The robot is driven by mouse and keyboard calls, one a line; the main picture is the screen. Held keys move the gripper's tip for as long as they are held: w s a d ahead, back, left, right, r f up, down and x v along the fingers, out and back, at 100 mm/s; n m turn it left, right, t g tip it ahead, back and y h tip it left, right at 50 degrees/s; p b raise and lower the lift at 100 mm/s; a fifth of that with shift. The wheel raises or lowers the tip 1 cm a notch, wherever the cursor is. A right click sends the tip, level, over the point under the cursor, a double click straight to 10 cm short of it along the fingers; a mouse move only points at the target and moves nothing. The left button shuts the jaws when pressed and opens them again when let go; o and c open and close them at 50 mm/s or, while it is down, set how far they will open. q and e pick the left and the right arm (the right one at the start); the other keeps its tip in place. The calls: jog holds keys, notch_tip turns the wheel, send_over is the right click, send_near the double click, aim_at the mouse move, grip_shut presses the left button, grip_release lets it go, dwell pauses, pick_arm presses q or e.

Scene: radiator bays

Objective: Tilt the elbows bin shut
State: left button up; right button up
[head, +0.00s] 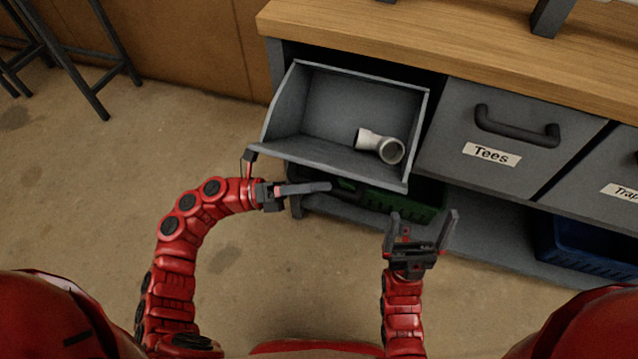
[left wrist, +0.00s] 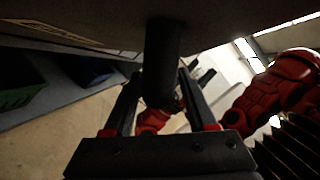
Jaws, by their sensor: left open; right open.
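The elbows bin (head: 345,100) is a grey tilt-out bin, tipped open at the left end of the bench in the head view, with a pale elbow fitting (head: 381,146) inside. Its front face is turned down and mostly hidden from the head. In the left wrist view its dark handle (left wrist: 161,60) stands between the fingers of my left gripper (left wrist: 157,85). My left gripper also shows in the head view (head: 326,187), open, below the bin's front lip. I cannot tell whether the fingers touch the handle. My right gripper (head: 425,216) is open and empty, right of and below the bin.
The Tees bin (head: 510,135) beside it is shut, and another shut bin (head: 605,180) stands further right. A green crate (head: 400,203) and a blue crate (head: 580,250) sit on the lower shelf. A wooden benchtop (head: 450,45) lies above. The floor at left is clear, with a stool (head: 75,60) behind.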

pick_arm(q)
grip_shut()
dwell(1.3)
